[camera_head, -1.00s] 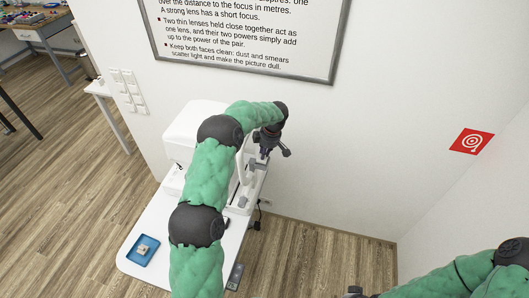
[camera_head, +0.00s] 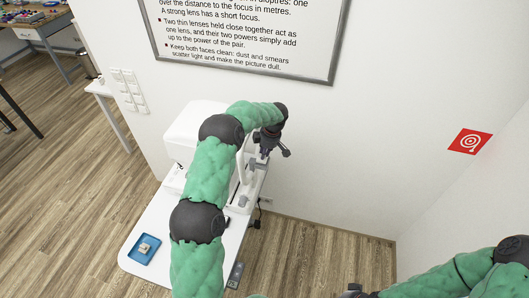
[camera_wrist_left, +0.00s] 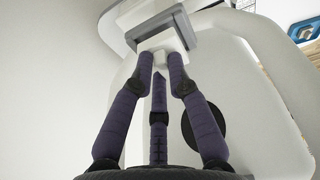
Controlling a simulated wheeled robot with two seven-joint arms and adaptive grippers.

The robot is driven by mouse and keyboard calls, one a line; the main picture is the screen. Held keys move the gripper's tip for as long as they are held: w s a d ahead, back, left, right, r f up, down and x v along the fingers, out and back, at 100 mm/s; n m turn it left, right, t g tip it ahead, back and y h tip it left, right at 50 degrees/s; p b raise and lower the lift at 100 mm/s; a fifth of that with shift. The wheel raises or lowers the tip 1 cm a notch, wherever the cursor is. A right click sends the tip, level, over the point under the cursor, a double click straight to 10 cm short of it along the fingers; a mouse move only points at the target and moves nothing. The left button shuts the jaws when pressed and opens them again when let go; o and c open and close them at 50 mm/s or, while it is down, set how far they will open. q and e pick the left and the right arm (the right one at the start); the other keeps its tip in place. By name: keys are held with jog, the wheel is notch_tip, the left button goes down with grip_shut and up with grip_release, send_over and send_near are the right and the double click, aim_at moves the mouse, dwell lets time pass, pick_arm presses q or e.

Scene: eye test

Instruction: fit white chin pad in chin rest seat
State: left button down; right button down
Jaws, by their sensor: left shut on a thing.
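My left gripper (camera_head: 265,148) reaches over the white eye-test machine (camera_head: 195,125), beside its upright part. In the left wrist view the dark fingertips (camera_wrist_left: 160,66) are shut on a small white block, the chin pad (camera_wrist_left: 161,43). The pad lies right at a grey bracket (camera_wrist_left: 205,32) on the machine, which looks like the chin rest seat. I cannot tell whether the pad sits in it or is just in front of it. In the head view the pad cannot be made out. My right gripper (camera_head: 354,291) shows only as a dark bit at the bottom edge.
The machine stands on a white table (camera_head: 150,220) against the wall. A blue tray (camera_head: 134,257) with a small pale piece lies at the table's front left. A cable hangs by the table's right edge. The floor right of the table is clear.

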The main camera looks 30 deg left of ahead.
pick_arm(q)
jog(key=shift+p, duration=0.7)
dwell(0.6)
jog(key=shift+f+p, duration=0.35)
jog(key=shift+f, duration=0.25)
dwell(0.7)
jog(key=c, duration=1.1)
grip_release()
jog(key=v, duration=1.2)
jog(key=shift+f, duration=0.1)
